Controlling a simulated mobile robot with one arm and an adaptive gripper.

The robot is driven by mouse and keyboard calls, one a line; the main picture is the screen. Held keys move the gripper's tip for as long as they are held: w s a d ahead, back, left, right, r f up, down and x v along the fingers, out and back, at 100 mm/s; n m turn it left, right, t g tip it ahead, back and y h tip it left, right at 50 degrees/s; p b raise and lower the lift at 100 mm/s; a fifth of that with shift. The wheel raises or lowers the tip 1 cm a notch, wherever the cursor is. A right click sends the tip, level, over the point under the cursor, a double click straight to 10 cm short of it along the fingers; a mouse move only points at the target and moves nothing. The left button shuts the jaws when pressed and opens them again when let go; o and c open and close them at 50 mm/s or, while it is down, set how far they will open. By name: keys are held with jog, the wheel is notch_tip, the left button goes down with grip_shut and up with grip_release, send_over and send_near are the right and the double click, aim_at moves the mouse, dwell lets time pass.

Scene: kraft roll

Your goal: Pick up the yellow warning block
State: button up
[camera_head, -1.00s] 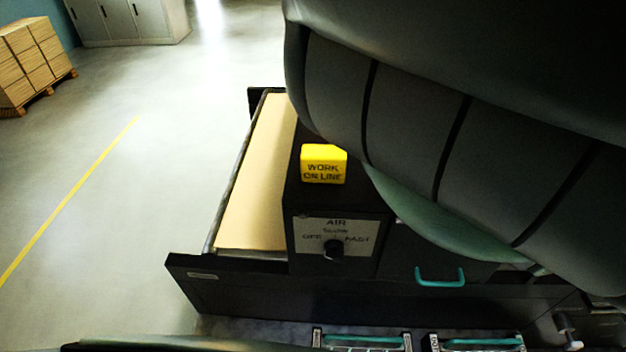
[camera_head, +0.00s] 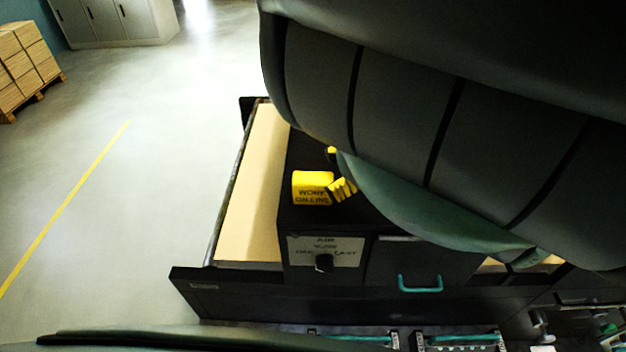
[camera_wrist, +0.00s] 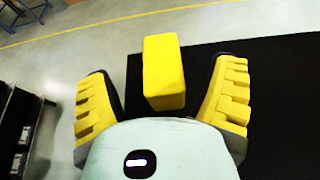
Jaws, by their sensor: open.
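The yellow warning block (camera_head: 312,188), lettered "WORK ON LINE", sits on top of a black control box (camera_head: 330,225). In the wrist view the block (camera_wrist: 163,72) stands between and a little beyond my two yellow ribbed fingers. My gripper (camera_wrist: 163,95) is open, with a finger on each side of the block and a visible gap on both sides. In the head view one yellow fingertip (camera_head: 342,189) shows close by the block's right side; my arm hides most of the gripper.
The control box has an "AIR" dial panel (camera_head: 325,252) on its front. A kraft-coloured sheet or roll (camera_head: 250,215) lies left of it. A teal handle (camera_head: 420,284) is on the front.

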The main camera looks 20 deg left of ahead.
aim_at(315, 178)
jog(key=shift+p+x, duration=1.6)
jog(key=shift+p, duration=0.5)
jog(key=shift+f, duration=0.15)
jog(key=shift+c, duration=0.3)
jog(key=c, duration=1.3)
jog(key=shift+w+r, duration=0.1)
jog(key=shift+r, duration=0.1)
